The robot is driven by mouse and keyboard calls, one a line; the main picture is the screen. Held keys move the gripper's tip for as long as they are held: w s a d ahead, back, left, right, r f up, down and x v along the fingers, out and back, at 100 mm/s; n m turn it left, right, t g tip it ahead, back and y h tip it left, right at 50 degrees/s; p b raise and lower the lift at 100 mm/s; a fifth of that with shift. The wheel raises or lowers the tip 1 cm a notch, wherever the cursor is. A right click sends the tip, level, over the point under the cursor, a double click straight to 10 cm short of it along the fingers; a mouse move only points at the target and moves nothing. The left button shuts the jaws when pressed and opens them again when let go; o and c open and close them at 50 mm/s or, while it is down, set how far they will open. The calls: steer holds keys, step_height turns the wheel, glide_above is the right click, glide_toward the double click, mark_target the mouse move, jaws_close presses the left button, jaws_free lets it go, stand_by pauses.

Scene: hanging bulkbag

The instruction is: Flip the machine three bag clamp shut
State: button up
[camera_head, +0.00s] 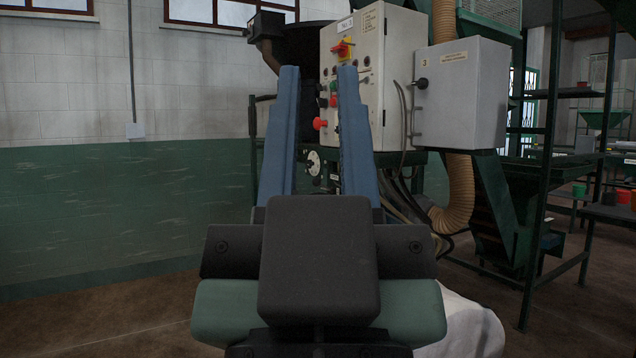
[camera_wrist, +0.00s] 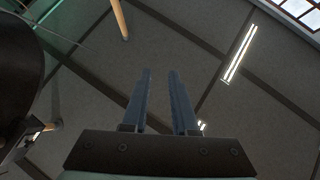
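My gripper (camera_head: 318,74) is in the middle of the head view, its two blue fingers upright and spread apart with nothing between them. It also shows open and empty in the wrist view (camera_wrist: 160,74), pointing towards the ceiling. Behind it stands a machine with a pale control cabinet (camera_head: 368,50), and a grey box marked 3 (camera_head: 460,95) to its right. A dark rounded part (camera_head: 303,45) shows behind the fingers. I cannot pick out the bag clamp; my gripper and wrist may hide it. White cloth (camera_head: 470,325), perhaps the bag, shows at lower right.
The cabinet carries a red and yellow switch (camera_head: 342,48) and red buttons. A ribbed tan hose (camera_head: 460,195) and dark cables hang below. A green frame (camera_head: 540,190) stands at right. Floor at left, before the green and white wall (camera_head: 120,200), is clear.

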steer(key=shift+r+p, duration=0.4)
steer(key=shift+r, duration=0.05)
steer(key=shift+c, duration=1.2)
step_height(320, 180, up, 25)
steer(key=p, duration=2.5)
steer(key=shift+r, duration=0.1)
jaws_close()
steer(key=shift+w, duration=0.1)
